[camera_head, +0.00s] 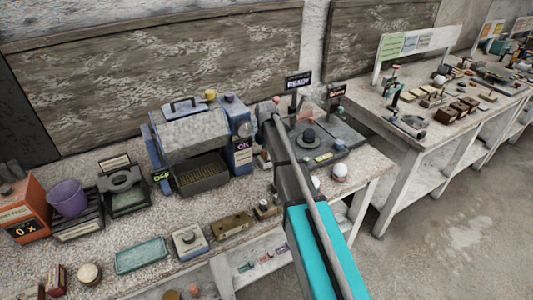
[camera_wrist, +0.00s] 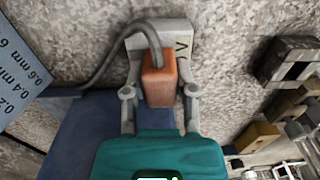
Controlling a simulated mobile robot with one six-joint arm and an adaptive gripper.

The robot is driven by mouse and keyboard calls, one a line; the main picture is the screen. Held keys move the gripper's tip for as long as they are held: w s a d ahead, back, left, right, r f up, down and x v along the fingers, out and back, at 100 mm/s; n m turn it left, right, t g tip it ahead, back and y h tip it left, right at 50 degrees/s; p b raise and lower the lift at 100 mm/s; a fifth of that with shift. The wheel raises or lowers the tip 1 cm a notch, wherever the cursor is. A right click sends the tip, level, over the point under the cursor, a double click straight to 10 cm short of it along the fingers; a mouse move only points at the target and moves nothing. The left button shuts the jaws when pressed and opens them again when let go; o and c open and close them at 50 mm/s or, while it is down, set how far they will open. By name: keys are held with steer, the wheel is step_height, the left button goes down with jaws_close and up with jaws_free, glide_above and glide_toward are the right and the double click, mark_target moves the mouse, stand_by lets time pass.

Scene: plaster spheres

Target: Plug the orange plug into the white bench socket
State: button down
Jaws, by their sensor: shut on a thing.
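In the wrist view my gripper (camera_wrist: 161,94) is shut on the orange plug (camera_wrist: 160,80), with one finger at each side of it. A grey cable (camera_wrist: 110,58) loops from the plug's top and runs off to the left. Directly behind the plug is a pale block (camera_wrist: 182,32) with a dark V-shaped mark, which looks like the white bench socket. The plug overlaps it in this view, and I cannot tell whether they touch or are joined. In the head view my arm hides the plug, and the socket cannot be made out.
In the head view a blue-and-grey machine (camera_head: 195,140) stands left of my arm. A dark plate with a knob (camera_head: 309,138) and a READY sign (camera_head: 298,80) are close to the arm's far end. A green tray (camera_head: 141,255) and several small items lie along the bench front.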

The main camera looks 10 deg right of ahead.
steer(key=shift+f, duration=0.15)
steer(key=shift+c, duration=1.7)
jaws_free()
steer(key=shift+r, duration=0.25)
steer(key=shift+r+p, duration=1.85)
steer(key=shift+p, duration=0.15)
steer(key=s+m, duration=0.3)
steer(key=s, duration=0.2)
steer(key=s+m, duration=0.4)
steer(key=s, duration=0.1)
steer(key=s+m, duration=0.3)
steer(key=s, duration=0.2)
steer(key=shift+d+m, duration=0.1)
steer(key=shift+m, duration=0.2)
steer(key=s+m, duration=0.3)
steer(key=s, duration=0.1)
steer(key=s+m, duration=0.3)
steer(key=s, duration=0.1)
steer(key=s+m, duration=0.3)
steer(key=s, duration=0.2)
steer(key=shift+d+m, duration=0.1)
steer(key=shift+m, duration=0.3)
steer(key=shift+s+m, duration=0.6)
